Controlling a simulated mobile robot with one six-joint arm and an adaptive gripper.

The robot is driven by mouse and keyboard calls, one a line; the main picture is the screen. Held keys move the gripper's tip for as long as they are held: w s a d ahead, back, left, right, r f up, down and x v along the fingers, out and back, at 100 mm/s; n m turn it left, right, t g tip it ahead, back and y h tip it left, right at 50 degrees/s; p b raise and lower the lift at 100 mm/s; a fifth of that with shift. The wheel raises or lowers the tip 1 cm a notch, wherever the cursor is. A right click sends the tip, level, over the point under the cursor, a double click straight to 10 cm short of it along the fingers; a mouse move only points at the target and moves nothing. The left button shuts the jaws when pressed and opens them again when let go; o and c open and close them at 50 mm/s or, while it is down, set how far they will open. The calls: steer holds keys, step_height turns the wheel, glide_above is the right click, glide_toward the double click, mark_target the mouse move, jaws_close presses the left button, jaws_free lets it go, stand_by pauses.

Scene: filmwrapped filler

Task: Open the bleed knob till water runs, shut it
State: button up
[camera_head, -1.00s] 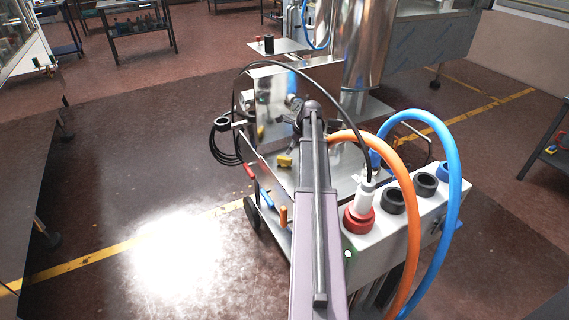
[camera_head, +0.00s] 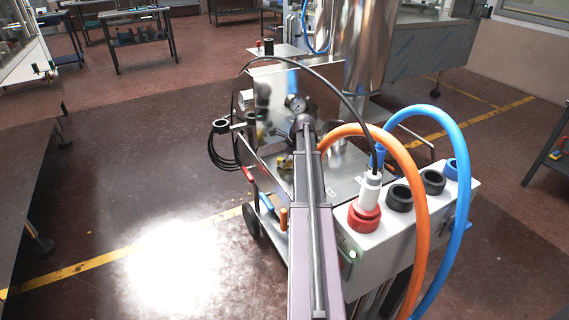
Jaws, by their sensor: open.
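My arm reaches forward over a metal cart (camera_head: 345,178), its dark end joint near the upright shiny panel (camera_head: 325,88). A round pressure gauge (camera_head: 295,102) shows just above the arm's end. A small yellow part (camera_head: 285,162) sits low, just left of the arm, partly covered by it. I cannot make out which part is the bleed knob. No running water is visible.
A grey box (camera_head: 400,250) on the right carries a red-collared plug (camera_head: 364,215), black sockets, and orange (camera_head: 415,190) and blue (camera_head: 462,170) hoses arching beside my arm. Black cable (camera_head: 222,150) hangs at the cart's left. The floor left of the cart is clear.

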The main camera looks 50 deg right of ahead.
stand_by(0.3)
jaws_close()
steer(key=shift+n, duration=0.5)
steer(key=n+g+y, duration=0.1)
steer(key=n, duration=0.1)
steer(key=shift+w+n, duration=0.1)
steer(key=shift+n, duration=0.3)
steer(key=n+g+y, duration=0.1)
steer(key=n, duration=0.3)
steer(key=n+g, duration=0.2)
steer(key=n, duration=0.3)
steer(key=n+g, duration=0.2)
steer(key=n, duration=0.2)
steer(key=shift+a+n, duration=0.1)
steer(key=shift+n, duration=0.3)
